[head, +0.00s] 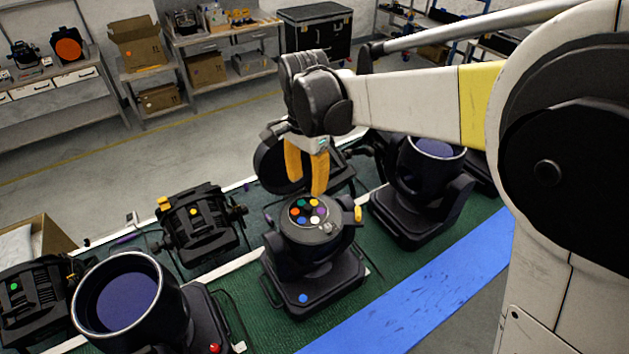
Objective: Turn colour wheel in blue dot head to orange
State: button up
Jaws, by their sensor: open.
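The blue dot head (315,262) stands upright in the middle of the green bench top, with a blue dot (303,298) on the front of its base. Its colour wheel (307,211) faces up on top, with several coloured discs, among them orange, green, red, blue, white and purple. A small yellow knob (358,214) sticks out at the head's right side. My gripper (306,185) points down with its two orange fingers apart, just above and behind the wheel. Whether a fingertip touches the head I cannot tell. Nothing shows between the fingers.
A black lamp with a yellow dot (197,228) stands left, and a large-lens head (120,300) with a red dot stands front left. Another head (425,190) stands close on the right. A blue strip (430,285) runs along the bench's front edge.

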aim_at(308, 206)
notch_tip(308, 206, down, 9)
jog(key=shift+p, duration=0.35)
grip_shut()
